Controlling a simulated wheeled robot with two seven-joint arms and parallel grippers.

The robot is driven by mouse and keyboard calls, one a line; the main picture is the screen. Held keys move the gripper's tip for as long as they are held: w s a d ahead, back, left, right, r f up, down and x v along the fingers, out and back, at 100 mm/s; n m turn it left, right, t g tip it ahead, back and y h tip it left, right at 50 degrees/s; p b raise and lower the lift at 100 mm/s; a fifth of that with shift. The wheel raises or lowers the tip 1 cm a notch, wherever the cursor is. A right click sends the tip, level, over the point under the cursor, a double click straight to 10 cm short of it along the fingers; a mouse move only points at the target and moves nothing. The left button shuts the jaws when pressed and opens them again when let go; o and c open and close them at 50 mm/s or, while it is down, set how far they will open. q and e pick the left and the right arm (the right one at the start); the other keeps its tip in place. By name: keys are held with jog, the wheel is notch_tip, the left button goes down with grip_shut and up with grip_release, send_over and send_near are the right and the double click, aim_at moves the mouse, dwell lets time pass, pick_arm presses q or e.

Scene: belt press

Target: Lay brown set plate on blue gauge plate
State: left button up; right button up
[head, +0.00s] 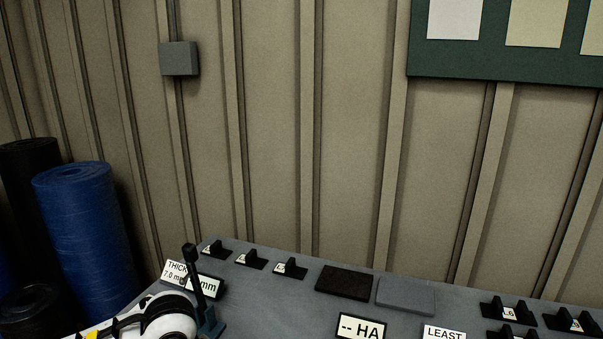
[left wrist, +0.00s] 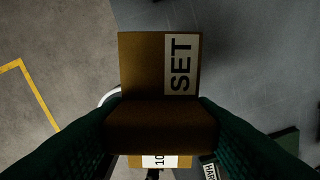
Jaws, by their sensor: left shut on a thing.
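My left gripper (left wrist: 160,128) shows in the left wrist view, with dark green fingers on both sides of the brown set plate (left wrist: 143,62). It is shut on the plate's near raised part. The plate's face carries a pale label reading SET. What lies directly under the plate is hidden. In the head view a dark blue stand with a black lever (head: 208,322) is at the lower left, beside a thickness sign (head: 207,286). I cannot make out the blue gauge plate for certain. My right gripper is in neither view.
Blue (head: 85,235) and black (head: 30,170) rolls stand left. A ribbed wall is behind.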

pick_arm(q)
jog(key=s+m, duration=0.1)
jog(key=m, duration=0.2)
jog(key=s+a+m, duration=0.1)
jog(key=s+m, duration=0.1)
jog(key=m, duration=0.2)
jog(key=s+r+m, duration=0.1)
jog(key=s+m, duration=0.1)
jog(key=m, duration=0.1)
jog(key=shift+s+a, duration=0.1)
jog(key=shift+a, duration=0.05)
jog(key=shift+r, duration=0.1)
